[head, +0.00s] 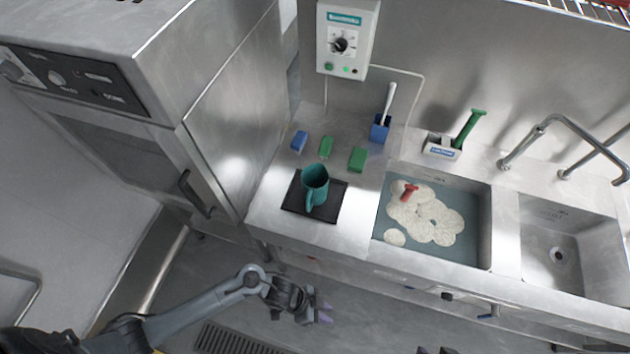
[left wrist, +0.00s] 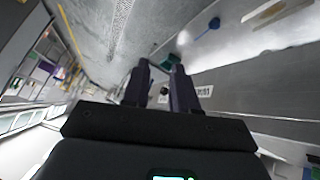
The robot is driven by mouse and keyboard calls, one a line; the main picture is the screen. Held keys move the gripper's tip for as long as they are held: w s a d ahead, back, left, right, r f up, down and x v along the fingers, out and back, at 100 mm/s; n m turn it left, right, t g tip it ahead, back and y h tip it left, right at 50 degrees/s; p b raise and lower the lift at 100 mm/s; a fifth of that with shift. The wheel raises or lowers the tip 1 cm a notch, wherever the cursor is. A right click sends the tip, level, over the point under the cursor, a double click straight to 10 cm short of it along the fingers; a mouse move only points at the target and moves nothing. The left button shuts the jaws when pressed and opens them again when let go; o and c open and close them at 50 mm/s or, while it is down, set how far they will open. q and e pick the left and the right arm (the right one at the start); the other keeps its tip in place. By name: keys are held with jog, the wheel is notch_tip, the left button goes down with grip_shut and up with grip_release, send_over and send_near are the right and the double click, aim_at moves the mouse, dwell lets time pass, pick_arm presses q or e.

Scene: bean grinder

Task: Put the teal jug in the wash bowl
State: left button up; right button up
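The teal jug (head: 315,180) stands on a black mat (head: 330,212) on the steel counter, left of the basins. Its handle faces the front. The basin that appears to be the wash bowl (head: 468,195) holds grey-blue water with white foam patches, and a red-handled item (head: 410,190) in it. My left gripper (head: 324,311) is low in front of the counter, well apart from the jug. In the left wrist view its two dark fingers (left wrist: 160,72) stand apart with nothing held between them. My right gripper cannot be made out.
A second basin (head: 548,220) at right is empty, with taps (head: 560,122) behind it. Blue and green blocks (head: 326,146), a blue holder with a brush (head: 380,128) and a green-handled tool (head: 470,128) stand at the back. A tall steel appliance (head: 235,110) borders the counter's left.

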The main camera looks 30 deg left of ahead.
pick_arm(q)
jog(key=w+a+r+m+g+y+p, duration=0.15)
jog(key=w+a+p, duration=0.25)
jog(key=a, duration=0.4)
jog(key=t+y+p, duration=0.2)
jog(key=y+p, duration=0.1)
jog(key=p, duration=0.2)
send_near(313, 191)
jog(key=s+a+f, duration=0.2)
jog(key=s+f, duration=0.2)
pick_arm(e)
notch_tip(313, 191, up, 11)
pick_arm(q)
jog(key=shift+m+h, duration=0.25)
jog(key=shift+m, duration=0.2)
jog(key=b+x, duration=1)
jog(key=x, duration=0.1)
jog(key=shift+w+d+r, duration=0.1)
jog(key=shift+w+d, duration=0.05)
jog(key=shift+w, duration=0.1)
pick_arm(e)
notch_tip(313, 191, down, 10)
jog(key=shift+f, duration=0.25)
pick_arm(q)
jog(key=shift+r, duration=0.1)
grip_shut()
pick_arm(e)
jog(key=shift+a, duration=0.1)
